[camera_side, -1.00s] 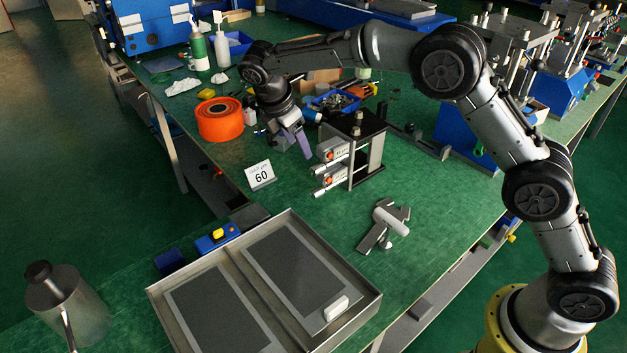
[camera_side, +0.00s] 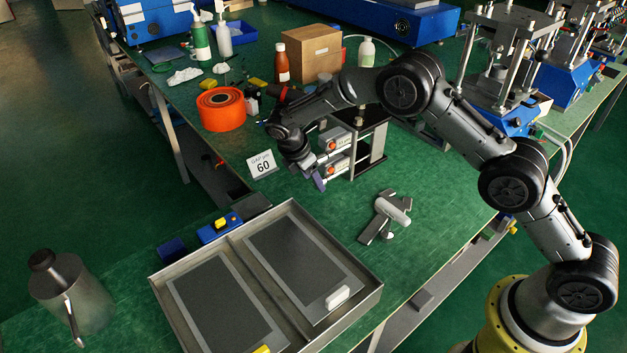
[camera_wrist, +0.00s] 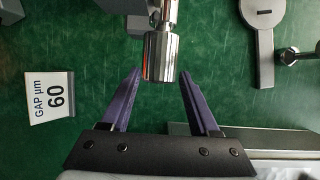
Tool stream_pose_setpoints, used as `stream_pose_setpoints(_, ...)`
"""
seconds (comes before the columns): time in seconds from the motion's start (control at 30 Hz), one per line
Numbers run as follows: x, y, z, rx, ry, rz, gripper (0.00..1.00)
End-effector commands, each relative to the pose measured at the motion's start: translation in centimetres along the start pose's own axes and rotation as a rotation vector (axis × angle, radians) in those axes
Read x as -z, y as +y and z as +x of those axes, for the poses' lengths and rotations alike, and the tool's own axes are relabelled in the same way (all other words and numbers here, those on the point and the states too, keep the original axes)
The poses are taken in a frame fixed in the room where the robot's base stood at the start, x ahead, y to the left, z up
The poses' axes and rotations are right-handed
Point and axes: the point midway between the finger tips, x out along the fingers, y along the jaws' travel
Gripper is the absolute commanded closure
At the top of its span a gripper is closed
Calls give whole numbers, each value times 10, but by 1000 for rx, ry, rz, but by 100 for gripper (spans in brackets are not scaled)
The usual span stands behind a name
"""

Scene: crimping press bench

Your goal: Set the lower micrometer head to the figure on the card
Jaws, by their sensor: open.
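The stand with two micrometer heads, one above the other, is in the side view; the upper head (camera_side: 333,144) and lower head (camera_side: 335,170) point left. My gripper (camera_side: 319,184) is low, close to the lower head's outer end, which it partly hides. In the wrist view my gripper (camera_wrist: 160,75) is open with two purple fingers. A bright metal thimble (camera_wrist: 158,56) shows with its end between the fingertips, no clear contact. I cannot read its scale. The card (camera_side: 262,164) reads "GAP µm 60"; it also shows sideways in the wrist view (camera_wrist: 49,97).
A metal tray (camera_side: 374,292) lies in front, with a grey hand tool (camera_side: 386,216) to its right. An orange tape roll (camera_side: 221,110) stands behind the card. A cardboard box (camera_side: 312,54) and a brown bottle (camera_side: 282,63) stand farther back. Green bench around the card is clear.

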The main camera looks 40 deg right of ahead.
Motion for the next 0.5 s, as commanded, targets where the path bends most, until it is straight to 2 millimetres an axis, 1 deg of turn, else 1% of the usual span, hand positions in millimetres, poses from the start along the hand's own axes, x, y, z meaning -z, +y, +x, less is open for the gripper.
stream_pose_setpoints(0.03, 0, 0, 6, 2, -1, 0, 38)
stream_pose_setpoints(0.13, 0, 0, 12, 2, 0, 0, 38)
stream_pose_setpoints(0.47, 0, 0, 15, 0, 0, 0, 38)
stream_pose_setpoints(0.5, 0, 0, 15, 0, 0, 0, 44)
